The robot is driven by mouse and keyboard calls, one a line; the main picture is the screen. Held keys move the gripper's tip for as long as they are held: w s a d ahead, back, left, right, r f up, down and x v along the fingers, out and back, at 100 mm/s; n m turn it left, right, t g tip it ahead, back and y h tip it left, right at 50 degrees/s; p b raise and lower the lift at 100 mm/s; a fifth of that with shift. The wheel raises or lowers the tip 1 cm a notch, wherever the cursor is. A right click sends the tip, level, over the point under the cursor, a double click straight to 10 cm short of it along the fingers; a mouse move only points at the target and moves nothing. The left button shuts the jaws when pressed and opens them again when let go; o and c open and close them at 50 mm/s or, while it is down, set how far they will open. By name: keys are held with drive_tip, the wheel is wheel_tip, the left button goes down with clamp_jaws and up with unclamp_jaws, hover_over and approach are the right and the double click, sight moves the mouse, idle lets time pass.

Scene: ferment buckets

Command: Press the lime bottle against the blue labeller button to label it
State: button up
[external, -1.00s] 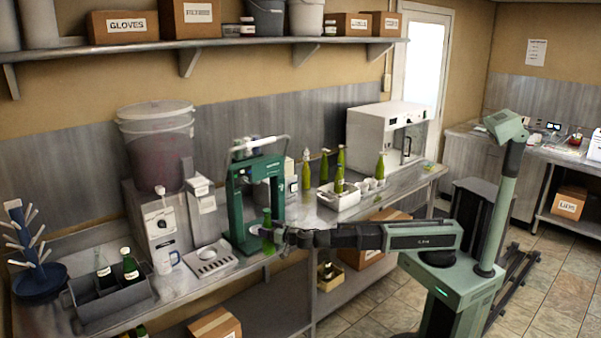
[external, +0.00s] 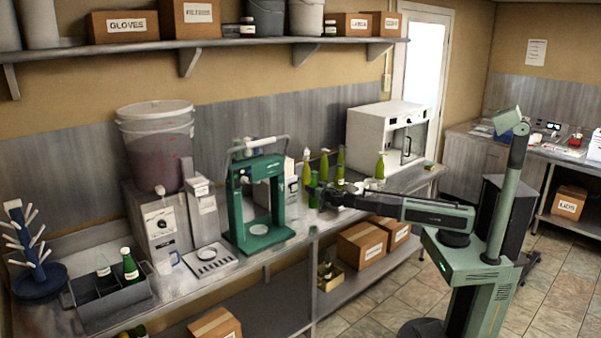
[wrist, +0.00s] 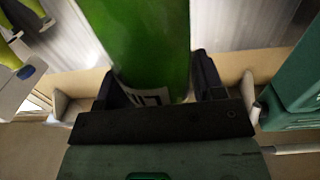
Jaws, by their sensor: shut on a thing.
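The green lime bottle (wrist: 145,40) is held between the dark fingers of my gripper (wrist: 155,90) in the wrist view. A white patch with dark marks shows on its side near the fingers. In the external view the bottle (external: 313,186) and my gripper (external: 320,196) are over the front of the bench, right of the green press. A blue oval (wrist: 26,72), which looks like the labeller button, is on a pale box at the left of the wrist view, apart from the bottle. In the external view the button cannot be made out.
The green press (external: 262,238) stands close on the left; part of it (wrist: 295,85) shows in the wrist view. A grey bottle carrier (external: 112,302) is at the bench's left end.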

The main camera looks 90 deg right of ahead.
drive_tip(key=shift+d, duration=0.15)
drive_tip(key=x, duration=1.2)
drive_tip(key=shift+w, duration=0.2)
drive_tip(key=shift+x, duration=0.75)
idle(0.6)
drive_tip(key=shift+v, duration=2.5)
